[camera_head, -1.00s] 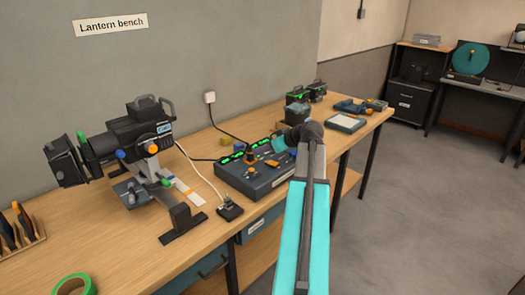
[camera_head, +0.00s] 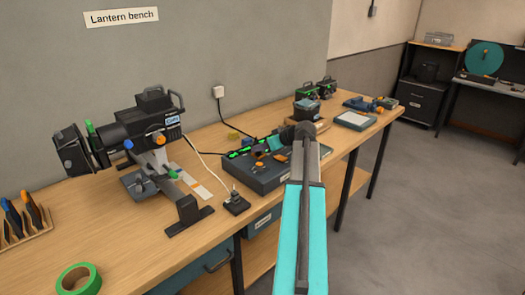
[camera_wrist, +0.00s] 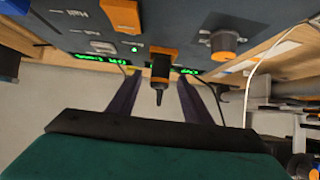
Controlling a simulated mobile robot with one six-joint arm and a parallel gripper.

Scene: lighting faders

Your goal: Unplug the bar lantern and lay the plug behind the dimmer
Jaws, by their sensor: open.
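The dimmer (camera_head: 285,178) is a dark desk with green displays, orange-capped controls and labels on the bench. My gripper (camera_wrist: 160,102) is open, its two dark fingers on either side of a black plug-like piece (camera_wrist: 160,72) next to an orange part at the dimmer's display edge. Contact with the fingers cannot be told. In the head view my arm covers part of the dimmer and the fingertips are hard to make out. A black lantern (camera_head: 140,128) stands on the bench at left. Its white lead runs to a black socket block (camera_head: 236,203). Which lantern is the bar lantern cannot be read.
A wall outlet (camera_head: 218,91) feeds a black cable behind the dimmer. Several small boxes and a pale pad (camera_head: 355,120) lie farther right. Green tape (camera_head: 79,279) and a tool rack (camera_head: 25,225) are at near left. Bare bench lies between the tape and the lantern.

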